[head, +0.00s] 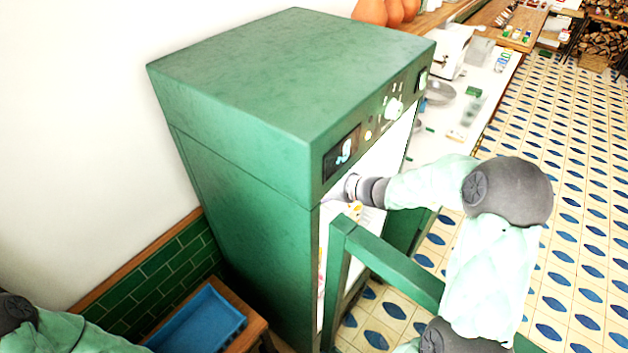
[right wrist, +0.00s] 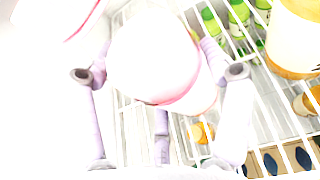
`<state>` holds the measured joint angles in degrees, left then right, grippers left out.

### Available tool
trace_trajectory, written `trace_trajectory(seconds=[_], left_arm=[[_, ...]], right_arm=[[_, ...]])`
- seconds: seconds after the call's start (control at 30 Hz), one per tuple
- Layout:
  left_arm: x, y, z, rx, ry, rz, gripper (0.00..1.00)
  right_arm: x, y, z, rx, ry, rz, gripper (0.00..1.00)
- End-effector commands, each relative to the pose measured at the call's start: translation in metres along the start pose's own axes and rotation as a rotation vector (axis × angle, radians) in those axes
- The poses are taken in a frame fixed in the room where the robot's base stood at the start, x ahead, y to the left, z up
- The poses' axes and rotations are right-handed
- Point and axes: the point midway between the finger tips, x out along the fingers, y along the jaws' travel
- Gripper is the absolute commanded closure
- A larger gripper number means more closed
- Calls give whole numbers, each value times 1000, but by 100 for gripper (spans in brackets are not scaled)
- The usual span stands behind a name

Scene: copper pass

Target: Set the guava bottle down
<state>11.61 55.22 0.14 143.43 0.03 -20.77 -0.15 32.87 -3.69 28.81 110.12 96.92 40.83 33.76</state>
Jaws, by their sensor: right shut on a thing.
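The guava bottle (right wrist: 150,50), taken to be the white bottle with a pink band, fills the middle of the right wrist view. My right gripper (right wrist: 163,74) is shut on it, with fingers on both sides. In the head view my right arm reaches into the open green fridge (head: 230,75), and the gripper itself is hidden inside. The bottle sits over a white wire shelf (right wrist: 130,120); I cannot tell whether it touches it. My left gripper is out of view; only part of that arm shows at the lower left.
Another white pink-edged container (right wrist: 55,18) is close at the upper left. Green-capped bottles (right wrist: 238,14) and a large yellowish container (right wrist: 298,35) stand to the right. The open green door frame (head: 385,265) is beside my arm. A blue tray (head: 198,322) lies left of the fridge.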

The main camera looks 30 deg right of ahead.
Motion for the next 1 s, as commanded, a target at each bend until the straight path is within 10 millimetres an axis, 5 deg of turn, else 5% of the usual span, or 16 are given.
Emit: trace_trajectory(seconds=[0.07,0.1,0.17,0.67,1.0], left_arm=[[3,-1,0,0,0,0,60],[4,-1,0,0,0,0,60],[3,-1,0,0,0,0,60],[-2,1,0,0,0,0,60],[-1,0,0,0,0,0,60]], right_arm=[[1,0,-2,-1,-2,-1,72],[1,0,-3,0,0,0,18],[1,0,-3,0,0,0,1],[-3,0,2,0,0,-1,0],[-56,-1,0,1,1,-3,0]])
